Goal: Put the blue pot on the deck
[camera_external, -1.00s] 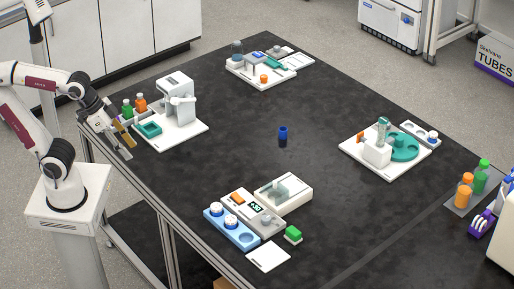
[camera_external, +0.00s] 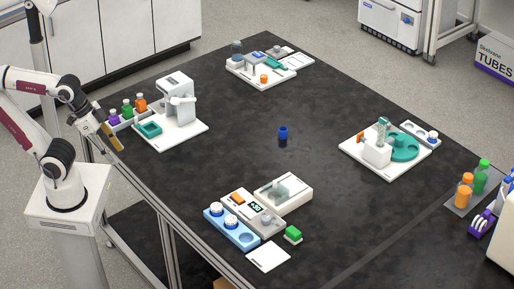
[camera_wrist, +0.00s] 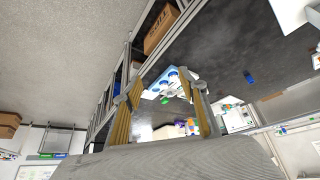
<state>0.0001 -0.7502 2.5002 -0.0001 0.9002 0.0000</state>
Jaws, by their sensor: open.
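The blue pot (camera_external: 283,133) is a small dark blue cylinder near the middle of the black tabletop, upright with free surface around it. In the wrist view it is a small blue shape (camera_wrist: 249,77) right of my fingers. My gripper (camera_external: 115,143) is open and empty at the table's left edge, far left of the pot. Its two gold fingers stand apart in the wrist view (camera_wrist: 166,92). No surface is labelled as the deck, so I cannot tell which one it is.
A white machine with a teal tray (camera_external: 150,129) stands close to my gripper, with a bottle rack (camera_external: 127,115) beside it. Other stations are at the back (camera_external: 262,74), right (camera_external: 372,154) and front (camera_external: 283,195). The table's centre is otherwise clear.

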